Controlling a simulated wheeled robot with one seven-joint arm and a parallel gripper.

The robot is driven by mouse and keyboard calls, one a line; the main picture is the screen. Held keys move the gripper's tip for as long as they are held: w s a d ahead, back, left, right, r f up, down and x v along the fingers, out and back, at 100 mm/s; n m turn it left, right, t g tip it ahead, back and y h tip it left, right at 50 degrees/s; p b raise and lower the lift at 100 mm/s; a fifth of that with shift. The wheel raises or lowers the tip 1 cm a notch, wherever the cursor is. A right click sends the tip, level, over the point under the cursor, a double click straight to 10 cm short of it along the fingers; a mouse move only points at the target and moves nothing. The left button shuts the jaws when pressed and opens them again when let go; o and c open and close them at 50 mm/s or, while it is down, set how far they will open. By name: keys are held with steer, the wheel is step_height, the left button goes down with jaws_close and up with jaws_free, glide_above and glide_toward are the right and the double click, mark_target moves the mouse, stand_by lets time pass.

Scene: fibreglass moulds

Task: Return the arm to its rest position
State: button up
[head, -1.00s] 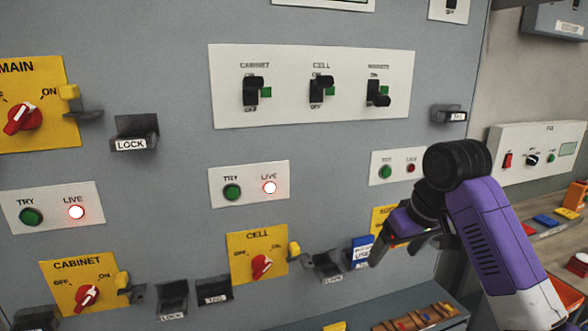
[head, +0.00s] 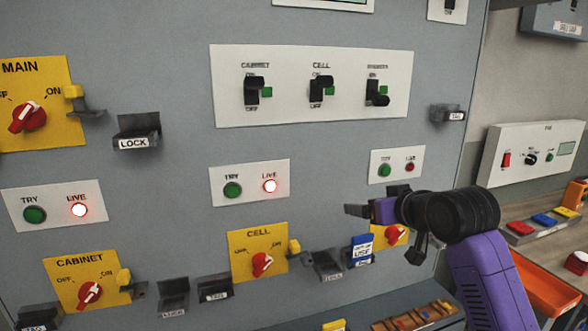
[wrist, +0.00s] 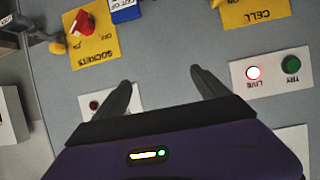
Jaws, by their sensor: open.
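My purple and black arm rises from the lower right in the head view. My gripper (head: 355,210) is in front of the grey panel, left of the arm's black wrist joint. In the wrist view my gripper (wrist: 160,90) has its two dark fingers apart, with only bare panel between them. It holds nothing. The yellow SOCKETS plate with its red knob (head: 396,234) is partly behind my wrist; the plate also shows upside down at the upper left of the wrist view (wrist: 92,40). A blue tag (head: 361,249) hangs left of it.
The yellow CELL plate (head: 258,252), CABINET plate (head: 88,283) and MAIN plate (head: 40,100) carry red knobs. The white switch board (head: 312,85) is above. A ledge with parts (head: 420,316) runs below the panel. An orange bin (head: 545,280) stands right of my arm.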

steer(key=s+f+m+t+h, duration=0.15)
steer(key=s+f, duration=0.25)
steer(key=s, duration=0.4)
steer(key=s+f+m+t+h, duration=0.1)
steer(key=s+f+m+t, duration=0.15)
steer(key=s+f, duration=0.35)
steer(key=s+f+m+t+h, duration=0.1)
steer(key=s+f+t, duration=0.2)
steer(key=s, duration=0.6)
steer(key=s+d+f+n+g, duration=0.1)
steer(key=s+f, duration=0.3)
steer(key=s, duration=1.3)
steer(key=s+d+f+n+g, duration=0.1)
steer(key=s+f+g, duration=0.2)
steer(key=s, duration=1.5)
steer(key=shift+s+d+f+g, duration=0.2)
steer(key=shift+f+g, duration=0.1)
steer(key=shift+f, duration=0.35)
